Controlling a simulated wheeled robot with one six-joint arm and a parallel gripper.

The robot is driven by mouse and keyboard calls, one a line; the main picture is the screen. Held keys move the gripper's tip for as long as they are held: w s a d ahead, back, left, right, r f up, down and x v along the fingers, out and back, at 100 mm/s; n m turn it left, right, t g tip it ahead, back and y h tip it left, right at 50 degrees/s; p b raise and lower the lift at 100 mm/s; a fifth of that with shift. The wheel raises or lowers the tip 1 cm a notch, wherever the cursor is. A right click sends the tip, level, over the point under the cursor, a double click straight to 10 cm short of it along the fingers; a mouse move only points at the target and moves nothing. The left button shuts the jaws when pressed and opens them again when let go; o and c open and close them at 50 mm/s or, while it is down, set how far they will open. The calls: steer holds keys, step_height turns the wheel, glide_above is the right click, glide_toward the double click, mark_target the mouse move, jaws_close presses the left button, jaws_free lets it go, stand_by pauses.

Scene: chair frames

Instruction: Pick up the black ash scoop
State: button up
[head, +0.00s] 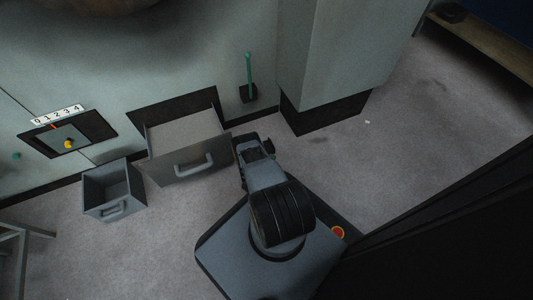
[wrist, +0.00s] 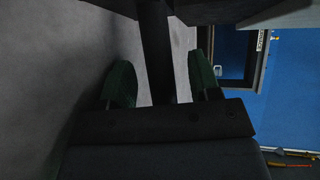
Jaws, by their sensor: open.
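My gripper (head: 255,147) is low, just right of the open drawer, and faces the grey wall. In the wrist view its two dark green fingers (wrist: 162,85) stand apart. A dark bar (wrist: 156,45) runs between them, with light gaps on both sides near the tips. It may be the handle of the black ash scoop, but I cannot tell for sure. In the head view the scoop cannot be made out clearly; a small dark shape shows at the gripper's tip.
The grey drawer (head: 187,134) juts from the wall beside my gripper. An open grey bin (head: 112,188) stands left of it. A green lever (head: 249,72) rises from a black base on the wall. A column (head: 334,55) stands right; the floor (head: 410,130) beyond is clear.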

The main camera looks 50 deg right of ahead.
steer(key=shift+w+d+f, duration=0.1)
steer(key=shift+w+d, duration=0.05)
steer(key=shift+d, duration=0.35)
steer(key=shift+c, duration=0.3)
jaws_close()
